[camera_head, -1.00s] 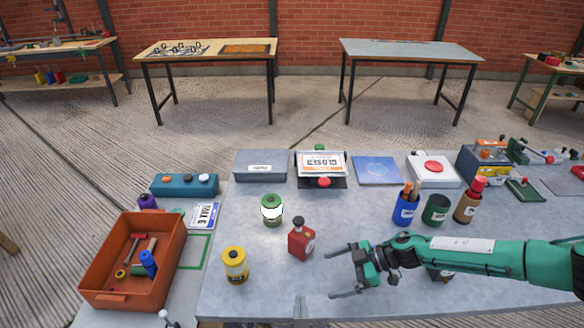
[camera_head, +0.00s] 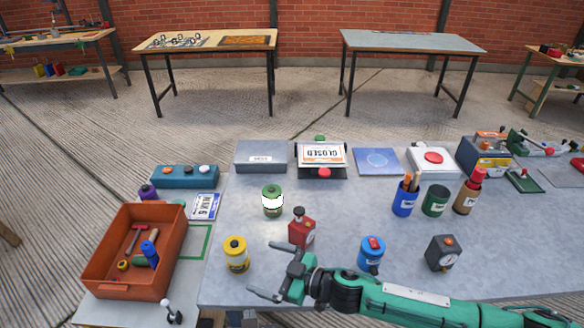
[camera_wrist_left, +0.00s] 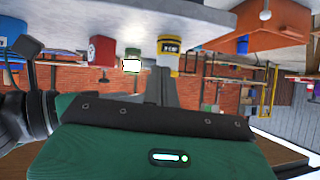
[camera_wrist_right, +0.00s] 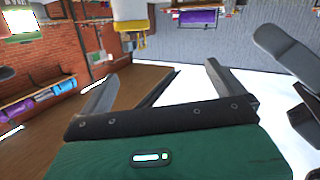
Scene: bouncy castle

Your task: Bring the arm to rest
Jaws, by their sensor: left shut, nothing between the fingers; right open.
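My right arm, green, reaches in from the right along the table's front edge. Its gripper (camera_head: 262,268) is open and empty, left of the blue canister and in front of the red canister. The right wrist view shows its two fingers (camera_wrist_right: 158,78) spread with nothing between them. My left gripper (camera_head: 247,318) shows only as a grey tip at the bottom edge of the head view, at the table's front edge. In the left wrist view its fingers (camera_wrist_left: 166,88) are together and empty. The rest of the left arm is hidden.
On the grey table (camera_head: 330,220) stand a yellow canister (camera_head: 236,255), a red canister (camera_head: 301,230), a green canister (camera_head: 272,203), a blue canister (camera_head: 370,257) and a dark gauge box (camera_head: 442,255). An orange bin (camera_head: 110,290) is at left. The table's centre is clear.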

